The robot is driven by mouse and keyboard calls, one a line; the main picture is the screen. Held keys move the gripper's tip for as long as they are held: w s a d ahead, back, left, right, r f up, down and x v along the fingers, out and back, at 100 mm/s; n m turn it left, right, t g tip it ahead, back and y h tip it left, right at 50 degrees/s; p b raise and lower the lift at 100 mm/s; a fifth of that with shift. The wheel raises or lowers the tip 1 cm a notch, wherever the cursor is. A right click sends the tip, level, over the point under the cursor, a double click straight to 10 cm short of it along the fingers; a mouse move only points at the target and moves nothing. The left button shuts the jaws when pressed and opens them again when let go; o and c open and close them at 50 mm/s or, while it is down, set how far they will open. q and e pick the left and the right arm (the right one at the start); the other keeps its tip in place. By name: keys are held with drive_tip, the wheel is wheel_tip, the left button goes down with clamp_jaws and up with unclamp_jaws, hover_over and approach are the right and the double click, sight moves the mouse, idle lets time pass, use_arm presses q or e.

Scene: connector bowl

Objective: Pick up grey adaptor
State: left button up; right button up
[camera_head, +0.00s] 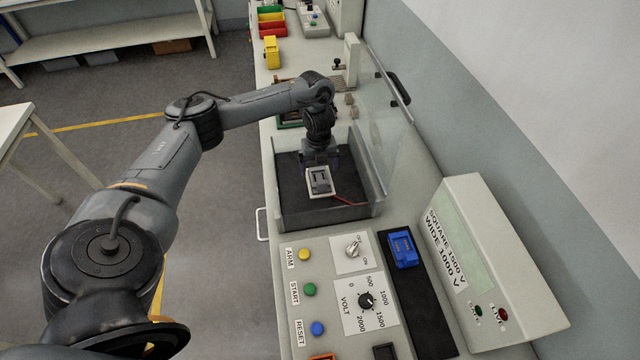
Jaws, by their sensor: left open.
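The grey adaptor (320,181) lies on the dark floor of an open-topped test box (290,212). It looks like a light grey block with a darker top. My left gripper (319,163) is open and points down at the far end of the adaptor, very close to it. I cannot tell whether the fingers touch it; the wrist hides part of the fingers. My right gripper is not in view.
A clear raised lid (385,120) stands along the box's right side. A red lead (345,199) lies beside the adaptor. A blue connector (403,249) sits on a black strip near the control panel (345,300). A sloped display unit (490,265) stands at right.

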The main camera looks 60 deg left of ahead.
sight(320, 175)
use_arm(q)
drive_tip(key=shift+w+a+f+b, duration=0.1)
drive_tip(key=shift+w+f+b, duration=0.1)
drive_tip(key=shift+f+b, duration=1.35)
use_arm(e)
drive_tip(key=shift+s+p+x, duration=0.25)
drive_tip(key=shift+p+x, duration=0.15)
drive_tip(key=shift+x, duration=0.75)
use_arm(q)
wheel_tip(320, 175, down, 2)
drive_tip(key=shift+f, duration=0.15)
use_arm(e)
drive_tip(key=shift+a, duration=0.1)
use_arm(q)
drive_tip(key=shift+c, duration=1.2)
drive_tip(key=c, duration=1)
drive_tip(key=shift+c, duration=0.2)
